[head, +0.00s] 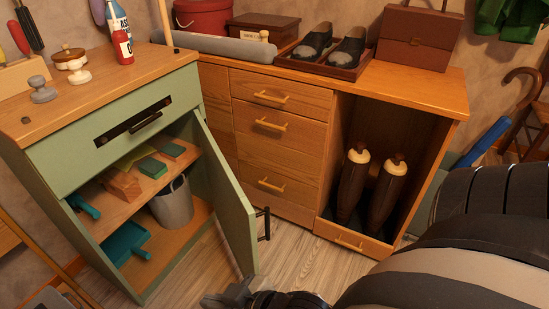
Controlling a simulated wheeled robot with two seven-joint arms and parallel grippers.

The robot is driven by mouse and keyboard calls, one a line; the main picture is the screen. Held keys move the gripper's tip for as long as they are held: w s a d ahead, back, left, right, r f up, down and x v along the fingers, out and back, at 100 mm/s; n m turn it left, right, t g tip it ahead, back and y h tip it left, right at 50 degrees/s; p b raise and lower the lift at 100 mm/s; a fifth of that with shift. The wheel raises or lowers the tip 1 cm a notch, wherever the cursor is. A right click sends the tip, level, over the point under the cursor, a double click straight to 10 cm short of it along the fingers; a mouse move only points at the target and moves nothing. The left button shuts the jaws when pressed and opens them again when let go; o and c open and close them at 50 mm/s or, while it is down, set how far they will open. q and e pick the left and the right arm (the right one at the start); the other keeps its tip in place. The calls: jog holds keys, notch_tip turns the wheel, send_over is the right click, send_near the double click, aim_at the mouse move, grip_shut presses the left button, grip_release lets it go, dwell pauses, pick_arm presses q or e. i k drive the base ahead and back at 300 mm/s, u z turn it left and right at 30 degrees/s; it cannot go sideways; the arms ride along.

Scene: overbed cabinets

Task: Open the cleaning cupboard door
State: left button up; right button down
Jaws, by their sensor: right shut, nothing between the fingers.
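The cleaning cupboard (60,165) is a green cabinet with a wooden top on the left. Its green door (230,200) stands wide open, swung out on its right side, and the inside shows. The door's dark bar handle (264,224) is on the face turned to the right. My right gripper (232,295) is at the bottom edge of the head view, just below the door's lower corner, shut and empty. I cannot tell whether it touches the door. My right arm fills the lower right. My left gripper is not in view.
Inside the cupboard are a grey bucket (172,203), sponges (152,168), a brush and a teal dustpan (125,242). A wooden dresser (280,140) with boots in its open bay stands behind. Bare floor (312,268) lies between the door and my right arm.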

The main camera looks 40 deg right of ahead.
aim_at(236, 216)
jog(key=u, duration=1.85)
jog(key=i, duration=0.75)
jog(key=z, duration=3.15)
